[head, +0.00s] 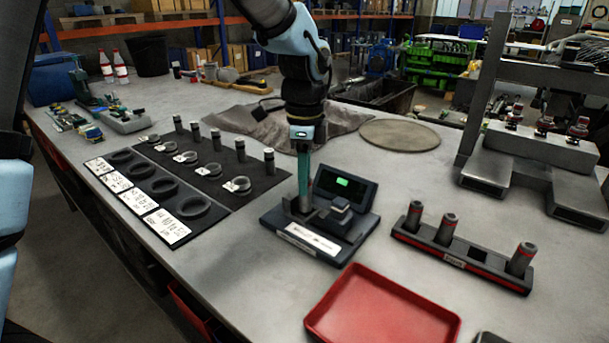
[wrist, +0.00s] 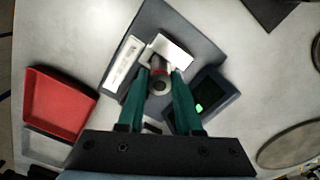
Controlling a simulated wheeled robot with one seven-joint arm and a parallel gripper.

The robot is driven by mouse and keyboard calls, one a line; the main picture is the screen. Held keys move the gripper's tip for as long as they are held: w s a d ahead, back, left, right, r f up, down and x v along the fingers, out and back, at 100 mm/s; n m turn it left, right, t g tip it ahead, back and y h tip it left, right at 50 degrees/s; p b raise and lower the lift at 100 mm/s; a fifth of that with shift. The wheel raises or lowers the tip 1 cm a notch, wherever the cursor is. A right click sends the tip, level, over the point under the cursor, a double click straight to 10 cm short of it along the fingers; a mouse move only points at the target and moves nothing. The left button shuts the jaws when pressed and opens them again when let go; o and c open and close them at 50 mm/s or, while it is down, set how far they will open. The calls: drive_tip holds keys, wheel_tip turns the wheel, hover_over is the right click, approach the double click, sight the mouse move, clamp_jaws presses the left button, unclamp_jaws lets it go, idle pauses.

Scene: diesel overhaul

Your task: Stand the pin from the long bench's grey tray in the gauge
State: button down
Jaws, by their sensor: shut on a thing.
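The gauge (head: 318,240) is a dark base on the grey bench with a white label, a small raised block and a display lit green. It also shows in the wrist view (wrist: 192,28). My gripper (head: 303,205) points straight down over the left part of the gauge. Its green fingers are shut on a grey pin (wrist: 160,84) with a red band, seen end-on between the fingertips in the wrist view. The pin looks upright; the fingers mostly hide it in the head view. I cannot tell whether its lower end touches the gauge. The grey tray (wrist: 45,150) looks empty.
A red tray (head: 382,310) lies in front of the gauge. A dark rack (head: 462,262) with three pins and an open slot stands to the right. A black mat (head: 215,195) with rings and pins lies left. A round mat (head: 400,135) lies behind.

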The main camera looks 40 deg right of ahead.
drive_tip(key=shift+f, duration=0.7)
idle(0.3)
drive_tip(key=shift+c, duration=0.5)
unclamp_jaws()
drive_tip(key=shift+r+p, duration=3.45)
drive_tip(key=shift+r, duration=0.6)
